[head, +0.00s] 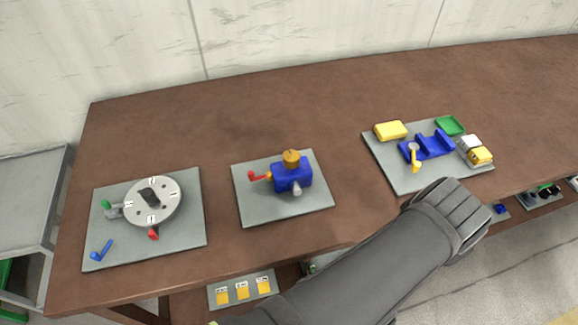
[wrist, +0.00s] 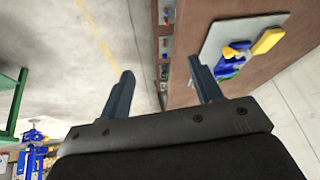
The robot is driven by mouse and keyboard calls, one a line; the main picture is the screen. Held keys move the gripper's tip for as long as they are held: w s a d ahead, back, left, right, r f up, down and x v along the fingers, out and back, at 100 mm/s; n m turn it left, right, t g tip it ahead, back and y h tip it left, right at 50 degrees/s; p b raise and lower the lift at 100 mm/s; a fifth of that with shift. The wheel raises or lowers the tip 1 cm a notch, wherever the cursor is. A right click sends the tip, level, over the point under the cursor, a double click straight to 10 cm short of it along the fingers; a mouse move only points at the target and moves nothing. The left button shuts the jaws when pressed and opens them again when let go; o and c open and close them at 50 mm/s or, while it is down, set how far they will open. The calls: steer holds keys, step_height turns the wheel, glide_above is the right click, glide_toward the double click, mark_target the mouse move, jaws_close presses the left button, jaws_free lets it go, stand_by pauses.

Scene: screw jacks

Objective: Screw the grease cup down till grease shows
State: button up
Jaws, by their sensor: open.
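A brown-orange knurled cap (head: 291,158), which looks like the grease cup, sits upright on top of a blue block (head: 292,176). A red-handled part sticks out at the block's left and a grey stub at its front. No grease can be made out. The block stands on the middle grey plate (head: 250,210). My gripper (wrist: 160,72) is open and empty in the wrist view, its two fingers wide apart. In the head view, my dark arm reaches in from the bottom to the table's front edge, right of the block; its fingertips are hidden there.
The left plate (head: 190,235) holds a round grey disc (head: 152,202) and a blue lever (head: 101,250). The right plate (head: 385,165) holds a blue cradle (head: 428,146) and yellow and green parts. Brown table (head: 250,105) behind the plates is bare. A lower shelf carries yellow-marked cards (head: 243,290).

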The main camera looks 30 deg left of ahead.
steer(key=w+d+r+m+t+y, duration=0.1)
steer(key=w+d+r+m+y, duration=0.2)
steer(key=w+m, duration=0.65)
steer(key=w+a+r+n, duration=0.2)
steer(key=w+a+n, duration=0.25)
steer(key=w, duration=0.25)
step_height(320, 180, up, 8)
steer(key=n+g+h, duration=0.1)
steer(key=n+g, duration=0.5)
steer(key=n, duration=2)
glide_above(292, 155)
step_height(292, 155, down, 18)
steer(key=shift+s+r, duration=0.1)
steer(key=shift+c, duration=0.2)
steer(key=shift+m, duration=0.3)
steer(key=c, duration=1)
